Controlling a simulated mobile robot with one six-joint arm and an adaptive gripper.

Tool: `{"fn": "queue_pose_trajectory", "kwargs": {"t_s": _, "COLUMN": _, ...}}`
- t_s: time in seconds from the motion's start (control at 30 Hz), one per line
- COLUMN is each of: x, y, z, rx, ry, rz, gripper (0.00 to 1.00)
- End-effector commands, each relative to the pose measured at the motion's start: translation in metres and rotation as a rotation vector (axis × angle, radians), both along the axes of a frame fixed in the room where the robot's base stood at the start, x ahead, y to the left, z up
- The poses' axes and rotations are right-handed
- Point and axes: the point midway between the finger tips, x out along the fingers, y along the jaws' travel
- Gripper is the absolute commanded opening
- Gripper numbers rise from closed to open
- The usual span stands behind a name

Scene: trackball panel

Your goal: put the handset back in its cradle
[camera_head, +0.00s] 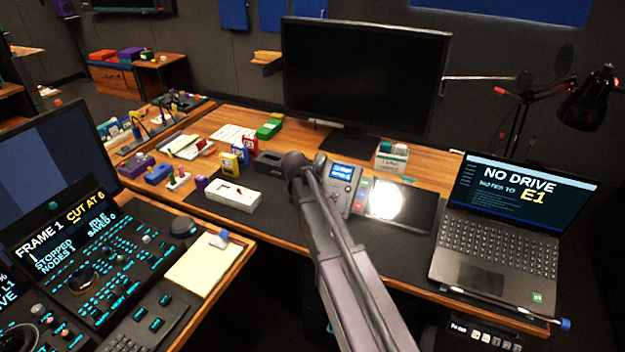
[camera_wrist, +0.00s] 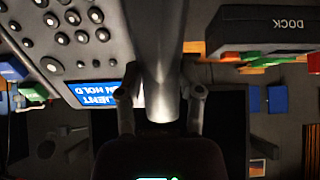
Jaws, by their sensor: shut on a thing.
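In the wrist view my gripper (camera_wrist: 162,98) is shut on a dark grey handset (camera_wrist: 158,35), with one finger on each side of it. The handset runs up out of the top of that view. The phone base (camera_wrist: 90,48) with round keys and a blue screen lies right beside it on the left. In the head view the phone (camera_head: 338,186) stands on the dark mat, left of a bright lit panel. I cannot tell whether the handset touches the cradle.
A black box marked DOCK (camera_wrist: 270,32) is near the handset; a dark box (camera_head: 269,163) lies left of my arm. A white device (camera_head: 233,192), a monitor (camera_head: 362,80), a lit panel (camera_head: 385,202) and a laptop (camera_head: 500,230) surround the phone. Bare mat (camera_head: 272,226) lies in front.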

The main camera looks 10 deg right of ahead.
Motion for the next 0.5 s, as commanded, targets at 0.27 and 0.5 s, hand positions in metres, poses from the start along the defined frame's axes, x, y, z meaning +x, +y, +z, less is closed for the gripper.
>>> {"fn": "queue_pose_trajectory", "kwargs": {"t_s": 0.27, "x": 0.0001, "y": 0.0, "z": 0.0001, "rx": 0.0, "ry": 0.0, "rz": 0.0, "gripper": 0.6}}
{"fn": "queue_pose_trajectory", "kwargs": {"t_s": 0.5, "x": 0.0001, "y": 0.0001, "z": 0.0001, "rx": 0.0, "ry": 0.0, "rz": 0.0, "gripper": 0.88}}
